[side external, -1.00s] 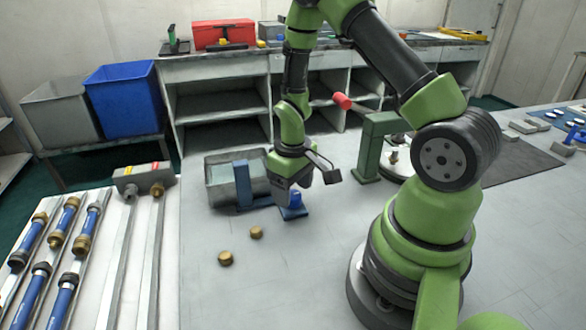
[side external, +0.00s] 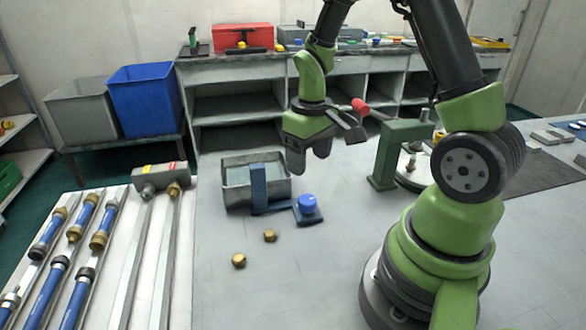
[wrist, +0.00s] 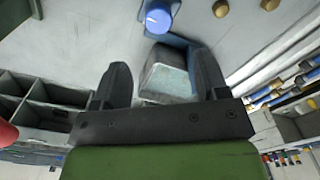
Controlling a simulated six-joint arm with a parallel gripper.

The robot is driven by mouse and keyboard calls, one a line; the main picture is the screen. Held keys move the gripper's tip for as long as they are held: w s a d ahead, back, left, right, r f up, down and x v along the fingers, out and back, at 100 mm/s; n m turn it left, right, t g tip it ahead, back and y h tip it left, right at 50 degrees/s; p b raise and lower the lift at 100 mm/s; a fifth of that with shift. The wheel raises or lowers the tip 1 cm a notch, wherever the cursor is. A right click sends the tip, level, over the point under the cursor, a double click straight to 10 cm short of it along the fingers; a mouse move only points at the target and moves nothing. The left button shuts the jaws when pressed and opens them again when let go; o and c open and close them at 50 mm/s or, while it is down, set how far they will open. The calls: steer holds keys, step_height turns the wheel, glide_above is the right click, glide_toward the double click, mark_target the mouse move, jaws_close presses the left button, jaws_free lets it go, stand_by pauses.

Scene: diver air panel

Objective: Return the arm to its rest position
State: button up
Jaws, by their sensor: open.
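My gripper (side external: 308,160) hangs in the air above the bench, over the grey metal bin and the blue knob. It points down. In the wrist view its two dark fingers (wrist: 160,72) stand wide apart with nothing held between them. The blue knob (side external: 307,203) sits on a small blue base on the bench, apart from the gripper; it also shows at the top of the wrist view (wrist: 158,18). The grey open bin (side external: 236,197) stands beside it, with a blue upright bracket (side external: 258,185) at its front.
Two brass caps (side external: 239,260) lie on the bench in front of the bin. A green stand (side external: 385,157) and a red-ended handle (side external: 359,105) are to the right. Blue hoses (side external: 45,290) lie at left. Shelves (side external: 235,100) stand behind.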

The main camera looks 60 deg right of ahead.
steer(key=s+a+r+m+t+y, duration=0.1)
steer(key=s+a+r+t, duration=0.2)
steer(key=r, duration=0.6)
steer(key=s+a+r+t+y, duration=0.1)
steer(key=s+a+r+t, duration=0.3)
steer(key=s+a+r, duration=0.3)
step_height(320, 180, up, 2)
steer(key=shift+s+a+r+m, duration=0.15)
steer(key=shift+a+m, duration=0.25)
steer(key=shift+a, duration=0.5)
